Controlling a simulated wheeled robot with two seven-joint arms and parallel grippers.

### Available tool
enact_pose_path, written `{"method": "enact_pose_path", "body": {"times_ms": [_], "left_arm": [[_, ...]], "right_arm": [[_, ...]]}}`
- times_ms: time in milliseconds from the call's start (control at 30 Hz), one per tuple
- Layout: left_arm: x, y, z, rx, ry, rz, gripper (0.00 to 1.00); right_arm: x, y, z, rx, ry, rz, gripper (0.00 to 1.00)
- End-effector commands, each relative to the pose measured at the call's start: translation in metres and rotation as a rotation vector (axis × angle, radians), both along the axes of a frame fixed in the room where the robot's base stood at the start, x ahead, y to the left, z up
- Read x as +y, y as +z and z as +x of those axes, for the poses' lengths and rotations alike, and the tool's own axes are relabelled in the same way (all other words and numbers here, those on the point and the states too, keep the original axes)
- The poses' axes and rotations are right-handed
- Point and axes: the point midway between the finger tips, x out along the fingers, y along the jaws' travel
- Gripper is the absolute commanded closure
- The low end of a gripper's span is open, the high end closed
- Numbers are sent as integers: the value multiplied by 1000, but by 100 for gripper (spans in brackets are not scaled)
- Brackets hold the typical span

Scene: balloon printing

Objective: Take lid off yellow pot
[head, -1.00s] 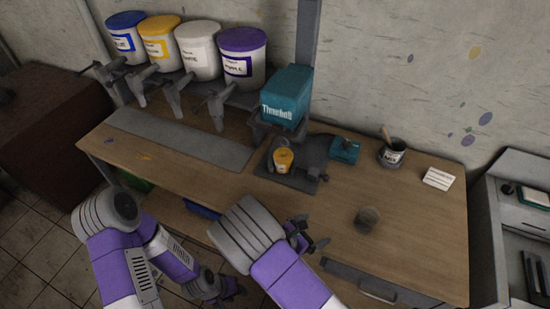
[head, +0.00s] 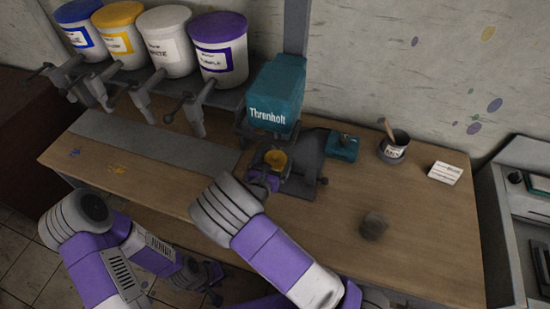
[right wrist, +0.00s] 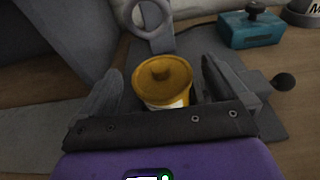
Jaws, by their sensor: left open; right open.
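The yellow pot (head: 275,165) stands on the dark base of the teal machine. My right gripper (head: 266,178) is at the near side of the pot, partly hidden by my arm. In the right wrist view my right gripper (right wrist: 160,80) is open, its fingers on either side of the pot with gaps visible, holding nothing. My left gripper (head: 207,279) is open and low in front of the table, away from the pot.
The teal machine (head: 277,90) rises behind the pot. Blue, yellow, white and purple buckets (head: 218,50) stand at the back left above dispensing taps. A small teal box (head: 342,147), a can with a stick (head: 395,147) and a dark cup (head: 373,225) are to the right.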

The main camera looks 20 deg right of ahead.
Motion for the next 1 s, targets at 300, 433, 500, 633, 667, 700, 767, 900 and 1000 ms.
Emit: {"method": "enact_pose_path", "body": {"times_ms": [300,433,500,633,667,700,767,900,1000], "left_arm": [[0,-1,0,-1,0,0,57],[0,-1,0,-1,0,0,57],[0,-1,0,-1,0,0,57],[0,-1,0,-1,0,0,57],[0,-1,0,-1,0,0,57],[0,-1,0,-1,0,0,57],[0,-1,0,-1,0,0,57],[0,-1,0,-1,0,0,57],[0,-1,0,-1,0,0,57]], "right_arm": [[-8,-3,13,0,1,0,0],[-8,-3,13,0,0,0,8],[-8,-3,13,0,0,0,18],[-8,-3,13,0,0,0,38],[-8,-3,13,-1,0,1,42],[-8,-3,13,-1,0,1,43],[-8,-3,13,1,0,1,45],[-8,-4,13,2,0,1,45],[-8,-4,12,2,0,1,45]]}}
